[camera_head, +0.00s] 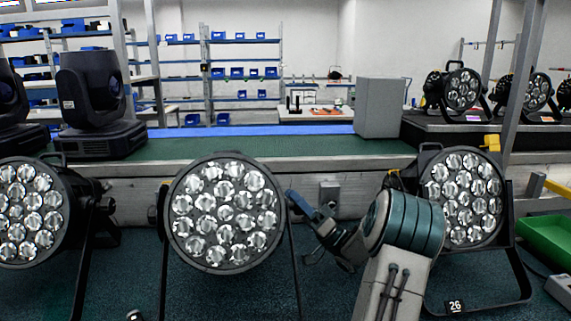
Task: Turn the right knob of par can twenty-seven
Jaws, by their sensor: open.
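Three par cans with round faces of many lenses stand in the front row. The middle par can (226,213) shows no readable number. The right par can (462,196) has a tag (455,306) reading 26. The left par can (28,212) is cut off by the picture edge. My gripper (297,200) reaches in from the right, its blue end close beside the right side of the middle can. It is open. It hides the right knob area there, and I cannot tell whether it touches. A dark knob (153,215) shows on the middle can's left side.
A green conveyor belt (270,148) runs behind the cans. Dark moving-head lights (93,95) stand on it at the left, a grey box (381,107) at the right. More par cans (462,88) stand behind right. A green tray (550,240) lies far right.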

